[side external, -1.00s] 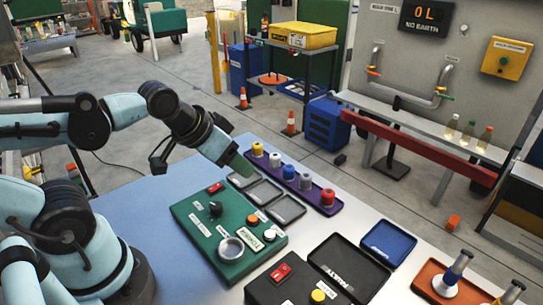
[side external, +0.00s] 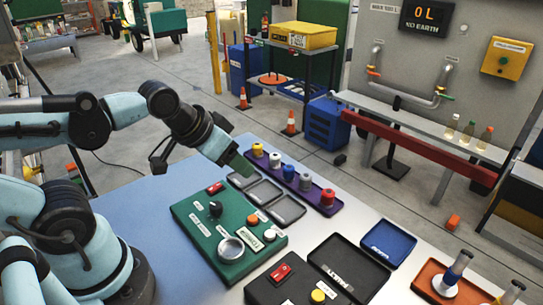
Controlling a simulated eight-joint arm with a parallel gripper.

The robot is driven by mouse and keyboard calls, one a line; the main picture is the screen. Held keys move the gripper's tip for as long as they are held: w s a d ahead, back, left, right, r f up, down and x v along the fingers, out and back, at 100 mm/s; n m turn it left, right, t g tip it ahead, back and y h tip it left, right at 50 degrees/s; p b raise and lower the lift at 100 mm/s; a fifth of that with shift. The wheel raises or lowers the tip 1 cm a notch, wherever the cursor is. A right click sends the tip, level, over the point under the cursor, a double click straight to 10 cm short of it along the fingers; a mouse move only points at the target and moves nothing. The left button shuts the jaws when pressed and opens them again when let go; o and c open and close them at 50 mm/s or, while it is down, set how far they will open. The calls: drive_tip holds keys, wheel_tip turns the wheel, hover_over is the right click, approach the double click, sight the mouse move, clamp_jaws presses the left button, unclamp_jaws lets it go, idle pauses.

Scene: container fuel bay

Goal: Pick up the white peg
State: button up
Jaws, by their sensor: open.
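The white peg (side external: 275,160) stands in a long purple tray (side external: 316,202) near the far edge of the table. It is between a yellow peg (side external: 257,150) and a blue peg (side external: 288,173) in the row. My gripper (side external: 243,167) is just left of the yellow and white pegs, tilted, with its green fingertips pointing down and right. It is open and holds nothing that I can see. The gap between the fingers is hard to make out from this side. I cannot tell its exact height above the small grey trays.
A grey peg (side external: 305,182) and a red peg (side external: 327,198) fill the tray's right end. Small grey trays (side external: 264,193) lie in front of it. A green control panel (side external: 205,235) and a black box (side external: 285,290) stand nearer. A blue tray (side external: 388,243) is at right.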

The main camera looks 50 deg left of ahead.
drive_tip(key=shift+o, duration=0.5)
